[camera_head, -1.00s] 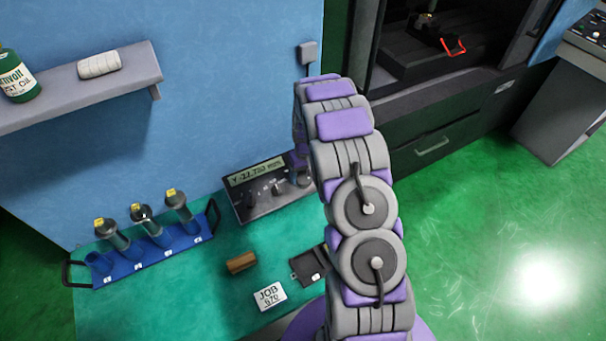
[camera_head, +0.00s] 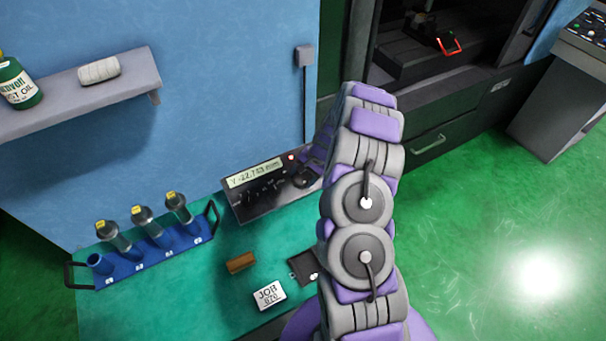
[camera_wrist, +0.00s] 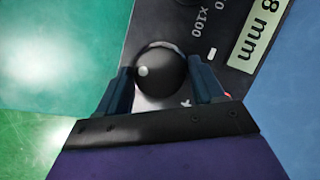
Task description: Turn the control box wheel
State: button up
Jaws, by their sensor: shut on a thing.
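The control box (camera_head: 250,205) is a dark panel with a lit display (camera_head: 254,172) at the back of the teal bench, against the blue wall. Its display starts with Y -22.7; the last digits are hard to read. The round black wheel (camera_wrist: 160,72), with a pale dot on its face, sits between the two dark fingers of my gripper (camera_wrist: 160,86) in the wrist view. The gripper is shut on it, one finger at each side. In the head view the wheel (camera_head: 305,179) shows at the box's right end, and my arm hides much of the gripper.
A blue rack (camera_head: 150,262) with several cylindrical holders stands at the bench's left. A wall shelf (camera_head: 80,95) juts out upper left.

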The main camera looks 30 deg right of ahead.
jog(key=m, duration=0.1)
jog(key=m+t, duration=0.1)
jog(key=m, duration=0.2)
jog(key=shift+s+a+f+y+p, duration=0.2)
jog(key=shift+s+y+p, duration=0.1)
jog(key=shift+y+p, duration=0.1)
jog(key=shift+d+m+t, duration=0.1)
jog(key=shift+m+t, duration=1)
jog(key=shift+m, duration=1.4)
jog(key=o, duration=0.9)
jog(key=shift+c, duration=0.2)
jog(key=shift+r, duration=0.1)
jog(key=p+v, duration=0.1)
jog(key=v, duration=1.6)
jog(key=shift+p, duration=0.4)
jog(key=shift+s, duration=0.1)
